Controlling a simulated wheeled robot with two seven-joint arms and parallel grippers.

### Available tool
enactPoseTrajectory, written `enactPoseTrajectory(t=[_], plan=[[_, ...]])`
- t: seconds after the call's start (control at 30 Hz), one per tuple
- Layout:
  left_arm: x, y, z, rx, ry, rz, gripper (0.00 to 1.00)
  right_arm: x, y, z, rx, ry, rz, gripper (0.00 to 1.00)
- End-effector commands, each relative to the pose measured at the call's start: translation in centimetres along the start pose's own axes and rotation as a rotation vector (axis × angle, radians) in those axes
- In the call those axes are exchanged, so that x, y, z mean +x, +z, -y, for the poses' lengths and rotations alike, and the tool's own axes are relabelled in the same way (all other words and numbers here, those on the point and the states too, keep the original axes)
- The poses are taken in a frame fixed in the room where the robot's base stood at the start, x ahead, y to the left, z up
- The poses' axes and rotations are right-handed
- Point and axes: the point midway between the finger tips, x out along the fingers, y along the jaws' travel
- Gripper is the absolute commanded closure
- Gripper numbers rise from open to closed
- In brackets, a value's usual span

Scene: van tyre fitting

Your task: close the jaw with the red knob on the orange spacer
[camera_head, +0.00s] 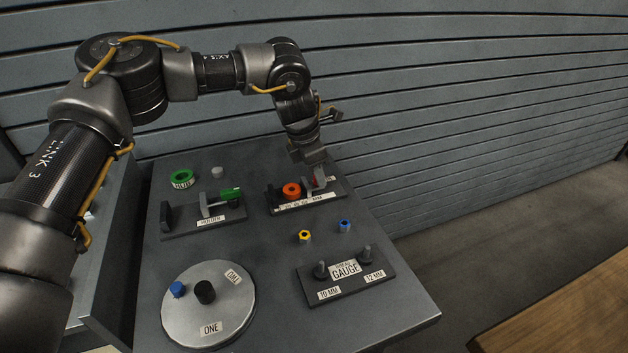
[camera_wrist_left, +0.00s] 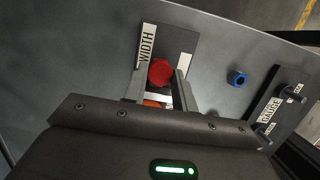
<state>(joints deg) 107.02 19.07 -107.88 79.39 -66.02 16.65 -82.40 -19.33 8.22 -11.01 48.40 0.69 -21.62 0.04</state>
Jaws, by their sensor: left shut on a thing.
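The orange spacer (camera_head: 291,190) sits on the dark width gauge base (camera_head: 335,193) at the back right of the table. The red knob (camera_head: 314,181) is just right of it and mostly hidden by my left gripper (camera_head: 317,178) in the head view. In the left wrist view the round red knob (camera_wrist_left: 160,72) shows between the two fingers of my left gripper (camera_wrist_left: 161,80), which is shut on it. Only a sliver of the orange spacer (camera_wrist_left: 152,103) shows there, below the knob. Whether the jaw touches the spacer cannot be told. My right gripper is not in view.
A holder (camera_head: 207,219) with a green-ended part and a green ring (camera_head: 182,179) stand to the left. A yellow nut (camera_head: 304,236), a blue nut (camera_head: 344,226) and a two-post gauge (camera_head: 345,276) are nearer. A round plate (camera_head: 235,310) lies front left.

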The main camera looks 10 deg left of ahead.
Motion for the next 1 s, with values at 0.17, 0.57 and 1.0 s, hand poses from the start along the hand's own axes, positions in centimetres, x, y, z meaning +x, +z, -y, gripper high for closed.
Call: enactPoseTrajectory(t=[0.17, 0.57, 1.0], plan=[[-0.2, -0.5, -0.1, -0.001, 0.001, -0.001, 0.87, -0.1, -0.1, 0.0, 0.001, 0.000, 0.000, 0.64], [-0.4, -1.5, -0.1, -0.002, 0.000, -0.002, 0.87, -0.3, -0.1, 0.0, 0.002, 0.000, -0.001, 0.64], [-0.7, -2.5, -0.1, -0.002, 0.001, -0.001, 0.87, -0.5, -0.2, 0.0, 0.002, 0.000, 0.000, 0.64]])
